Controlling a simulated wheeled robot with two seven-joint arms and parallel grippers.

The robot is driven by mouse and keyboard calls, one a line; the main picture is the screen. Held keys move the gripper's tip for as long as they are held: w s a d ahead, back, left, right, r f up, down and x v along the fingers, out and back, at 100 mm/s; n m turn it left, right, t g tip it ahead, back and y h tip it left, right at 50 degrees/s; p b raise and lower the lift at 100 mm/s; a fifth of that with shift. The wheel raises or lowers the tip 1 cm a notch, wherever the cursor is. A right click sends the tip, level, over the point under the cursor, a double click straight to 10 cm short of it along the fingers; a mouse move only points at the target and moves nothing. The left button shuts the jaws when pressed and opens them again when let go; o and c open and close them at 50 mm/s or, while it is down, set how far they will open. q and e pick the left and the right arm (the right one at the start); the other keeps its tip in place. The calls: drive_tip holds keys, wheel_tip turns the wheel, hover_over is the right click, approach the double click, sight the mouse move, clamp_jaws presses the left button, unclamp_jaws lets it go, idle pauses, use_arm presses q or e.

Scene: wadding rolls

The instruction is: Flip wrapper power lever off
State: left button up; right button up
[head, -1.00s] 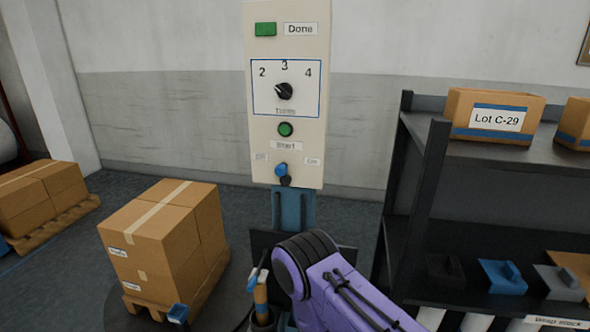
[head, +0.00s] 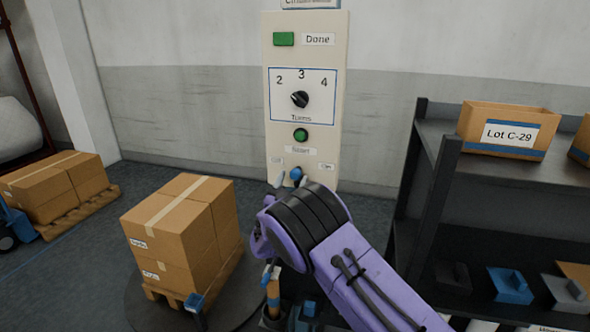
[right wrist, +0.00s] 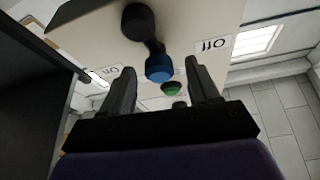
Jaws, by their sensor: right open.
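The power lever has a blue knob (head: 296,173) low on the cream control panel (head: 335,120), between the Off label (head: 277,160) on the left and the On label (head: 326,167) on the right. The knob points up from its pivot; I cannot tell which label it leans to. In the right wrist view, turned over, the knob (right wrist: 158,70) hangs from a dark pivot (right wrist: 138,20). My right gripper (head: 291,182) is open at the lever, largely hidden by its own wrist in the head view. Its fingers stand on either side of the knob; contact is not clear. My left gripper is out of view.
Above the lever are the green start button (head: 301,135), the Turns dial (head: 300,99) and a green Done light (head: 284,39). Stacked boxes (head: 175,235) stand on a pallet at the left. A dark shelf (head: 500,175) with bins is close on the right.

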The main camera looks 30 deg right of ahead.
drive_tip(key=x, duration=0.2)
drive_tip(key=shift+d+r+p, duration=0.25)
drive_tip(key=shift+r+p, duration=0.05)
drive_tip(key=shift+w+f, duration=0.1)
drive_tip(key=shift+w, duration=0.1)
drive_tip(key=c, duration=1)
drive_tip(key=shift+w+a+f+n+t+y+b, duration=0.15)
drive_tip(key=shift+n+t+y+b, duration=0.15)
drive_tip(key=shift+n, duration=0.45)
drive_tip(key=shift+w+a+f+n+t+y+b, duration=0.1)
drive_tip(key=shift+n+t+y+b, duration=0.25)
drive_tip(key=shift+n, duration=0.45)
drive_tip(key=shift+w+a+n+t+y+b, duration=0.15)
drive_tip(key=shift+n+t+b, duration=0.25)
drive_tip(key=shift+n, duration=0.35)
drive_tip(key=shift+w+a+f+n+t+y+b, duration=0.15)
drive_tip(key=shift+n+t+y, duration=0.15)
drive_tip(key=shift+n, duration=0.4)
drive_tip(key=shift+w+a+f+n+t+y+b, duration=0.1)
drive_tip(key=shift+n+t+y, duration=0.2)
drive_tip(key=shift+n, duration=0.4)
drive_tip(key=shift+w+a+n+t+y+b, duration=0.15)
drive_tip(key=shift+n+y, duration=0.25)
drive_tip(key=shift+n, duration=0.3)
drive_tip(key=shift+c, duration=0.2)
drive_tip(key=o, duration=1)
